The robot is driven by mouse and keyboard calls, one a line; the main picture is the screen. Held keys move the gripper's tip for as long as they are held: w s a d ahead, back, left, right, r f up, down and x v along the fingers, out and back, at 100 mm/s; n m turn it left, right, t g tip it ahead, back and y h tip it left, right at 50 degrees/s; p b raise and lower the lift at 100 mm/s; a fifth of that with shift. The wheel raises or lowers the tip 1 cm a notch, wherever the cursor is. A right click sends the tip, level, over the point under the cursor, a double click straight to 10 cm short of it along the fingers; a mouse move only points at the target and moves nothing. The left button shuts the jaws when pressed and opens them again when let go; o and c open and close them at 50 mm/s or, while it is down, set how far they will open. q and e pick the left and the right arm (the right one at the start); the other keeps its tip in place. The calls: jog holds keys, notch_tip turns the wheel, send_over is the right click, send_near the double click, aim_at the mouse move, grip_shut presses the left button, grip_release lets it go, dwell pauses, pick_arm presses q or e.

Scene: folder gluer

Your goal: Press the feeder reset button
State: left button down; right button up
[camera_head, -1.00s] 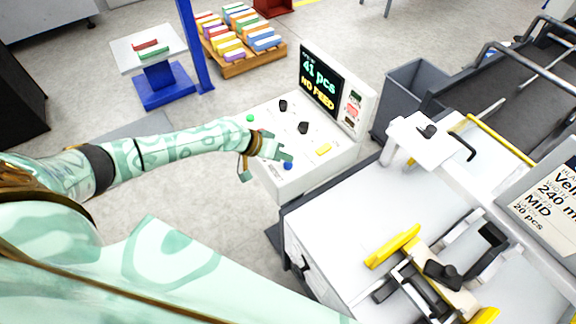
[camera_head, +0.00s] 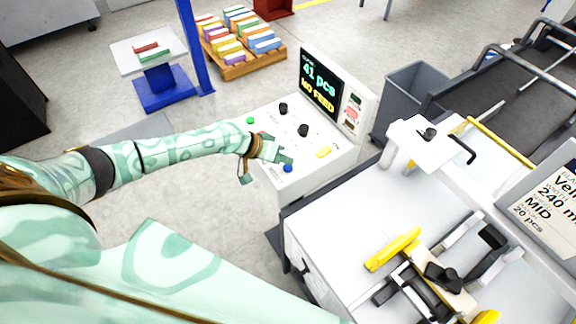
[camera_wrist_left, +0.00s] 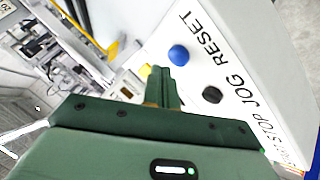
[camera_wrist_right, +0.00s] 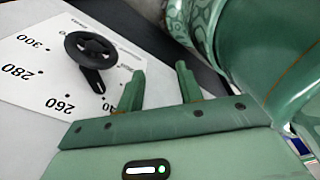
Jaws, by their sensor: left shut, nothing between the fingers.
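The feeder control box stands in the middle of the head view, with a sloped white panel (camera_head: 278,128). A round blue button (camera_head: 287,168) sits near the panel's front edge. In the left wrist view the blue button (camera_wrist_left: 178,54) is beside the printed word RESET. My left gripper (camera_head: 284,159) is shut and empty, with its tips just above and beside the blue button. Its fingertips (camera_wrist_left: 158,72) look close to the button in the wrist view; I cannot tell whether they touch. My right gripper (camera_wrist_right: 162,82) is open and empty, outside the head view.
The panel also has black knobs (camera_head: 303,130), a green button (camera_head: 250,120) and a yellow key (camera_head: 323,152). Its screen (camera_head: 320,83) reads "41 pcs" and "NO FEED". A white machine table (camera_head: 345,235) lies to the right. A black handwheel (camera_wrist_right: 90,47) is near my right gripper.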

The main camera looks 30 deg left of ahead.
aim_at(284, 168)
dwell(0.8)
pick_arm(q)
jog(key=shift+f+b, duration=0.4)
jog(key=shift+f, duration=0.05)
jog(key=shift+f+b, duration=0.45)
dwell(0.5)
jog(key=shift+r, duration=0.1)
jog(key=shift+r+p, duration=0.8)
notch_tip(284, 168, up, 5)
jog(key=p, duration=0.4)
jog(key=shift+r+p, duration=0.1)
jog(key=shift+p, duration=0.2)
